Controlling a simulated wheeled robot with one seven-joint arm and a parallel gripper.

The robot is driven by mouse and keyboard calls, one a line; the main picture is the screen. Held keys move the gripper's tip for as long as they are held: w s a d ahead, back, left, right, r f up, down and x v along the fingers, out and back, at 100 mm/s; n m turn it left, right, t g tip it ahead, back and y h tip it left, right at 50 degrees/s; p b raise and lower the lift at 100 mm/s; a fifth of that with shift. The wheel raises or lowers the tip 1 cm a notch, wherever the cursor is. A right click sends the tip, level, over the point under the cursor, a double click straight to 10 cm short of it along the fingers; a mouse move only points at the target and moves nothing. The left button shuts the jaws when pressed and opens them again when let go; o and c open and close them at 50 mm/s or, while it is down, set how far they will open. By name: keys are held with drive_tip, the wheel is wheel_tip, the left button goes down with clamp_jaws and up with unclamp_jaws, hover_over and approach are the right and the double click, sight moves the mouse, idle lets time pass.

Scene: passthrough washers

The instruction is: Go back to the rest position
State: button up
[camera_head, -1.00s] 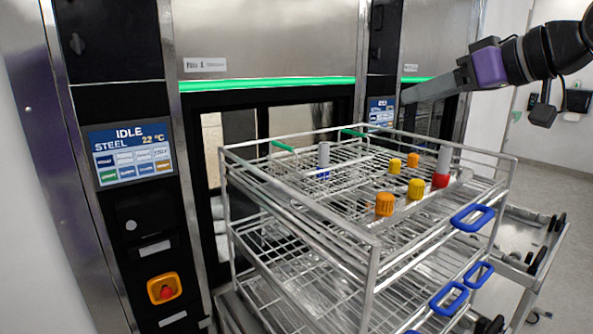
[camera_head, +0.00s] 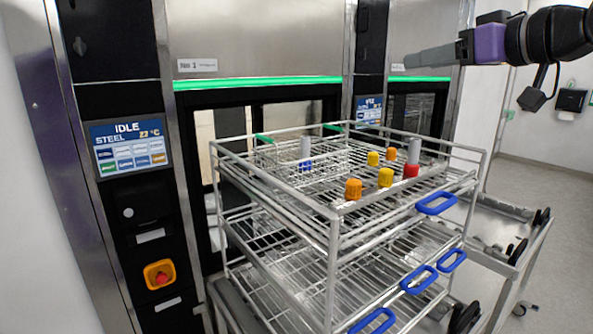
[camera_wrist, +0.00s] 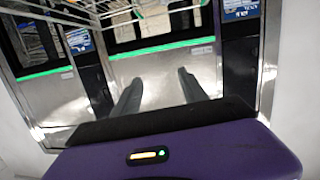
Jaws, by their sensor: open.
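My gripper (camera_head: 432,58) is raised at the upper right of the head view, above and to the right of the wire rack, pointing left. In the wrist view the two grey fingers of my gripper (camera_wrist: 160,92) stand apart with nothing between them. The wire rack (camera_head: 335,232) stands in front of the washers, with several orange, yellow and red capped items on its top level. The orange cap (camera_head: 353,189) is nearest the front. My gripper is clear of the rack and touches nothing that I can see.
A washer panel (camera_head: 129,147) reading IDLE is at the left, above a red emergency button (camera_head: 165,279). A steel cart (camera_head: 490,237) stands right of the rack. Blue handles (camera_head: 436,204) stick out from the rack's right side. Open floor (camera_head: 550,200) lies at the far right.

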drive_tip(key=s+d+f+m+t+h+b, duration=0.1)
drive_tip(key=d+f+m+t+h, duration=0.2)
drive_tip(key=f, duration=0.4)
drive_tip(key=s+d+f+m+t+h, duration=0.1)
drive_tip(key=d+f+m+t+h, duration=0.15)
drive_tip(key=f+m+t, duration=0.35)
drive_tip(key=s+f+m+h+b, duration=0.15)
drive_tip(key=s+f, duration=0.35)
drive_tip(key=f, duration=0.5)
drive_tip(key=s+f+h+p, duration=0.1)
drive_tip(key=s+f+h, duration=0.2)
drive_tip(key=s+f, duration=0.45)
drive_tip(key=s+a+f+n+g+b, duration=0.1)
drive_tip(key=s+a+f+g, duration=0.1)
drive_tip(key=s+f, duration=0.6)
drive_tip(key=s+a+f+n+g+y+b, duration=0.1)
drive_tip(key=s+a+f+g, duration=0.2)
drive_tip(key=s+f, duration=0.6)
drive_tip(key=s+a+f+n+g+y+b, duration=0.1)
drive_tip(key=s+f, duration=0.8)
drive_tip(key=s, duration=1.2)
drive_tip(key=shift+s+a+f+n+g, duration=0.25)
drive_tip(key=shift+a+n+g, duration=0.3)
drive_tip(key=shift+a+g, duration=0.6)
